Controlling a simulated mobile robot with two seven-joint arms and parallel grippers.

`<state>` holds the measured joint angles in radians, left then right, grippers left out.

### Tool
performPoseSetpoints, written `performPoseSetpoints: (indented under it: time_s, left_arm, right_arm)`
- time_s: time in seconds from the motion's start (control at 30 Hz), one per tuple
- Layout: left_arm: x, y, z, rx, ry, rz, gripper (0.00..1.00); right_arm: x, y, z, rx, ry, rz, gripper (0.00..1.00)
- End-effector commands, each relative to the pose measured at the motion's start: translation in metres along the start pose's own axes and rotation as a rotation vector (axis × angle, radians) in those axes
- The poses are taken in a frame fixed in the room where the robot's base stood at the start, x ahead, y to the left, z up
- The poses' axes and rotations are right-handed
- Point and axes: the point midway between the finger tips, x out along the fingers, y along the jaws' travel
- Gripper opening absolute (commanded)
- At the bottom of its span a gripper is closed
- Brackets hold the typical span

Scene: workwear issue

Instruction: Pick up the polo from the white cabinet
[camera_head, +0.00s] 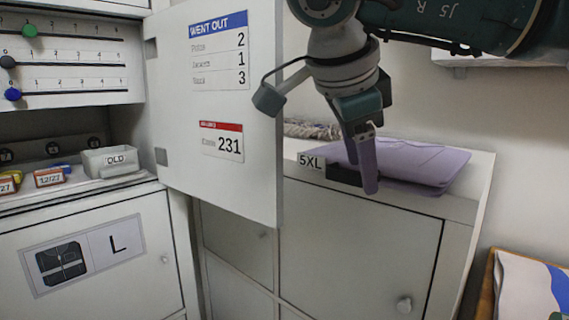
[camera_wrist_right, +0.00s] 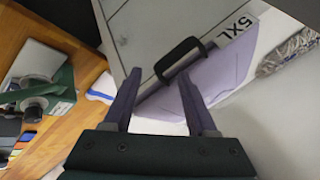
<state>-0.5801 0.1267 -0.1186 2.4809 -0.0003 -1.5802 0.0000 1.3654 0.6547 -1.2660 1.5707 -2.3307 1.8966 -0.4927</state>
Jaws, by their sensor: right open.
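The polo is a folded light purple garment (camera_head: 425,163) lying flat on top of the white cabinet (camera_head: 365,245); it also shows in the right wrist view (camera_wrist_right: 228,68). My right gripper (camera_head: 367,165) hangs from above in front of the polo's left part and hides some of it. In the right wrist view its two purple fingers (camera_wrist_right: 155,98) are apart with nothing between them that they hold. The polo lies beyond the fingertips; I cannot tell whether they touch it. My left gripper is in neither view.
A white door (camera_head: 225,180) with count signs stands open left of the polo. A 5XL label (camera_head: 311,162) and black handle (camera_head: 344,175) sit at the cabinet's front edge. A grey mop-like bundle (camera_head: 312,129) lies behind. A grey OLD bin (camera_head: 110,161) stands on the left shelf.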

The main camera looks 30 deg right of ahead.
Motion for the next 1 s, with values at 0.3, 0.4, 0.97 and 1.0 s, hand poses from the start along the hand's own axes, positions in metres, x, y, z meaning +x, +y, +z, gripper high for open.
performPoseSetpoints:
  time_s: [0.3, 0.4, 0.97, 1.0]
  left_arm:
    - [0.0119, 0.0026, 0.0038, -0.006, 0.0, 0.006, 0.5]
    - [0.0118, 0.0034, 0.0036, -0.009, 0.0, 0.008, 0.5]
    - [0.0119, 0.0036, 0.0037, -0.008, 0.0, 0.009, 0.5]
    - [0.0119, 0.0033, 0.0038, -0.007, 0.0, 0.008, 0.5]
  right_arm:
    - [0.0185, 0.0001, -0.0001, 0.0, -0.001, 0.0, 0.58]
    - [0.0184, 0.0002, 0.0, 0.0, -0.001, 0.0, 0.55]
    - [0.0184, 0.0005, 0.0002, -0.001, -0.002, 0.0, 0.0]
    - [0.0184, 0.0006, 0.0002, -0.001, -0.002, 0.001, 0.0]
